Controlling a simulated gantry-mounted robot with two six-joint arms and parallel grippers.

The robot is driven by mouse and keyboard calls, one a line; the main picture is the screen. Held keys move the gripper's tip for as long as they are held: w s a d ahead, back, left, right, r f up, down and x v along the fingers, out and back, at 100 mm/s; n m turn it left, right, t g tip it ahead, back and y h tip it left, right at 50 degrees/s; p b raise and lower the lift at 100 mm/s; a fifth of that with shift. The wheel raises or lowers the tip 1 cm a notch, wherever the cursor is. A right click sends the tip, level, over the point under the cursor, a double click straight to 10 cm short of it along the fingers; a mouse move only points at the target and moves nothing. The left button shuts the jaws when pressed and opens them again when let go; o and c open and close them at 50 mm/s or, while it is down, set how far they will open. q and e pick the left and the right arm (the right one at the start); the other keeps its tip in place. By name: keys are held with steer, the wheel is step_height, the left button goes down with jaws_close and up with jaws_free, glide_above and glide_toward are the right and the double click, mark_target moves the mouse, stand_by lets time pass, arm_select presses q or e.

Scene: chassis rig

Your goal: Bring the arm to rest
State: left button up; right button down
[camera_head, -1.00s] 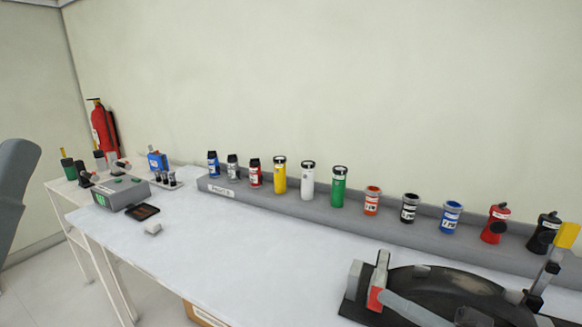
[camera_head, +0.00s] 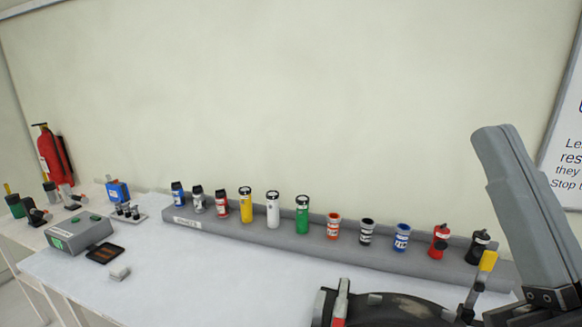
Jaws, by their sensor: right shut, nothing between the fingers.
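My right gripper (camera_head: 498,150) stands up as a tapered grey shape at the right of the head view, in front of the wall. Its jaws look closed, and I see nothing held in them. It is above and to the right of the dark fixture at the table's front. My left gripper is out of the view.
A dark curved fixture (camera_head: 395,310) with a yellow-tipped lever (camera_head: 487,262) is at lower right. A grey box (camera_head: 78,236) stands at left.

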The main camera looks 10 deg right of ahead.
step_height(320, 180, up, 38)
steer(key=m+p, duration=0.2)
steer(key=p, duration=3.6)
steer(key=shift+w+f, duration=0.25)
steer(key=shift+w, duration=0.1)
